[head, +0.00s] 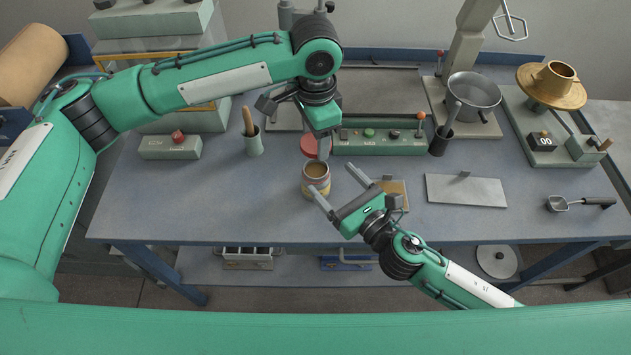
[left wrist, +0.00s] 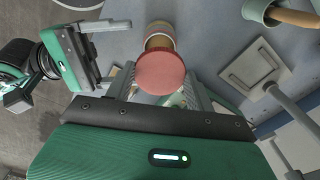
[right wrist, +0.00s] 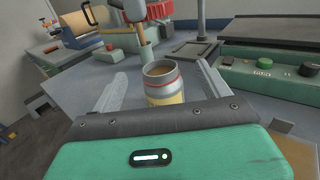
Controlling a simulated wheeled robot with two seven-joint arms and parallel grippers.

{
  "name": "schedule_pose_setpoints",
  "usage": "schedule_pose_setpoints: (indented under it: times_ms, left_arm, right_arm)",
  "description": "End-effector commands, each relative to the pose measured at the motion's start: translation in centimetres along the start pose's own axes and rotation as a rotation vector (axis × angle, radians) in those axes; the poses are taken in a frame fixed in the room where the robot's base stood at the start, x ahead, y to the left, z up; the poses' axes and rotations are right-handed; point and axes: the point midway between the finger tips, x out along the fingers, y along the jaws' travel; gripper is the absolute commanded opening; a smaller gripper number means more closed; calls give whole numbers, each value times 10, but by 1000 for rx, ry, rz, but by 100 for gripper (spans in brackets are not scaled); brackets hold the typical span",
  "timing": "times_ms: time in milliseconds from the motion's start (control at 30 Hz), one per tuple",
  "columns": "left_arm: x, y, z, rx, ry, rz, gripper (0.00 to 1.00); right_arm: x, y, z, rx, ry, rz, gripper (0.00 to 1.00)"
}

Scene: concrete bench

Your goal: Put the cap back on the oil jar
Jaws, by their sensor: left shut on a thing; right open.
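The oil jar (head: 316,178) stands upright and uncapped on the bench, with amber contents showing at its mouth. It also shows in the right wrist view (right wrist: 163,82) and, partly hidden, in the left wrist view (left wrist: 159,36). The red cap (head: 309,147) is held by my left gripper (head: 324,148), which is shut on it just behind and above the jar. In the left wrist view the round cap (left wrist: 160,72) covers part of the jar's mouth from that angle. My right gripper (head: 338,190) is open, its fingers spread on either side of the jar; contact is not clear.
A green control box (head: 378,142) stands behind the jar. A cup with a wooden-handled tool (head: 253,143) stands to the left. A small tan board (head: 393,194) and a grey plate (head: 466,190) lie to the right. The bench's front left is clear.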

Motion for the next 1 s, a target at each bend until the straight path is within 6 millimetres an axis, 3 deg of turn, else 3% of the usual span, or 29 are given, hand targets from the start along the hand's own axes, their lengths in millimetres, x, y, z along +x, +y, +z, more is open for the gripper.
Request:
schedule_pose_setpoints:
  times_ms: [233,500,1000]
  left_arm:
    - [0,0,0,0,0,0,34]
    - [0,0,0,0,0,0,34]
    - [0,0,0,0,0,0,34]
  right_arm:
    - [-1,0,-37,4,6,-3,79]
    - [0,0,-64,5,5,-2,79]
    - [65,0,-60,1,1,0,79]
